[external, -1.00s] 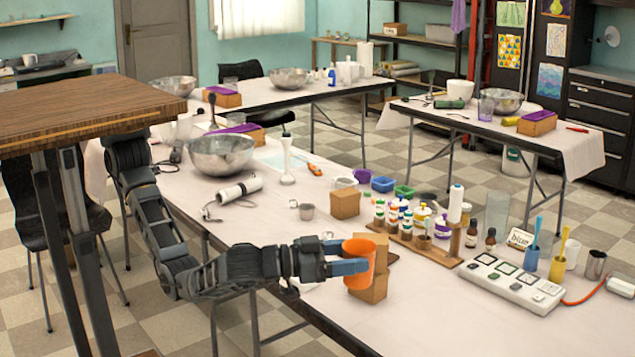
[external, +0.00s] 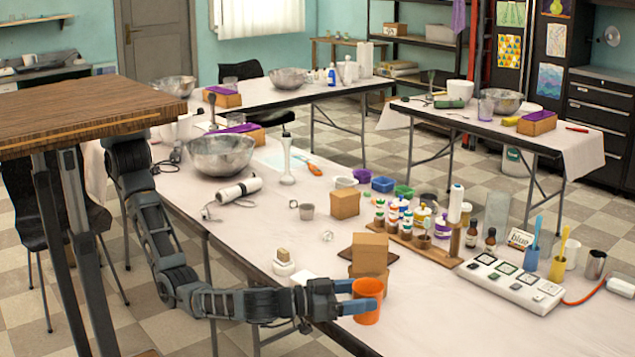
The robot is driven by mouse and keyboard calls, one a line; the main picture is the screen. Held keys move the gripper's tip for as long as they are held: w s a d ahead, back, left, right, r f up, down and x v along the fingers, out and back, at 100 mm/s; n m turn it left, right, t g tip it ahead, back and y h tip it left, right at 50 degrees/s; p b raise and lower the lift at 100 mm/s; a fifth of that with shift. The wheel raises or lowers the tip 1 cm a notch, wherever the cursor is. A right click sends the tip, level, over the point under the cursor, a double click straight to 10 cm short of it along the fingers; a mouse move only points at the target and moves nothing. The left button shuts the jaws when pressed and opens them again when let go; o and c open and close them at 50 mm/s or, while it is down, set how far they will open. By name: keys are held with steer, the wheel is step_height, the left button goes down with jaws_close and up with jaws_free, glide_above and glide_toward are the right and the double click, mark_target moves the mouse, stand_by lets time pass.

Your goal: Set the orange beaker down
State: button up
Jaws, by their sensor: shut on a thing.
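The orange beaker (external: 367,302) is upright at the near edge of the long table (external: 440,310). My gripper (external: 362,296) is shut around the beaker's sides, with its blue fingers pointing right. The beaker is lower in view than the cardboard boxes behind it. I cannot tell whether its base touches the table top.
Stacked cardboard boxes (external: 369,252) stand just behind the beaker, on or by a dark brown board. A white soap-like block on a dish (external: 284,262) is to the left. A bottle rack (external: 415,240) and a white power strip (external: 510,284) stand to the right. Table between is clear.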

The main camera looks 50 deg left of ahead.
glide_above(377, 333)
step_height(377, 333, down, 5)
steer(key=shift+f+b, duration=1.1)
steer(key=shift+f, duration=0.6)
steer(key=shift+f, duration=0.2)
steer(key=o, duration=1)
steer(key=shift+d+r+p, duration=0.1)
steer(key=shift+r+p, duration=0.1)
steer(key=shift+p, duration=0.2)
steer(key=p+v, duration=0.1)
steer(key=v, duration=0.7)
steer(key=shift+w+r, duration=0.1)
steer(key=shift+r, duration=0.1)
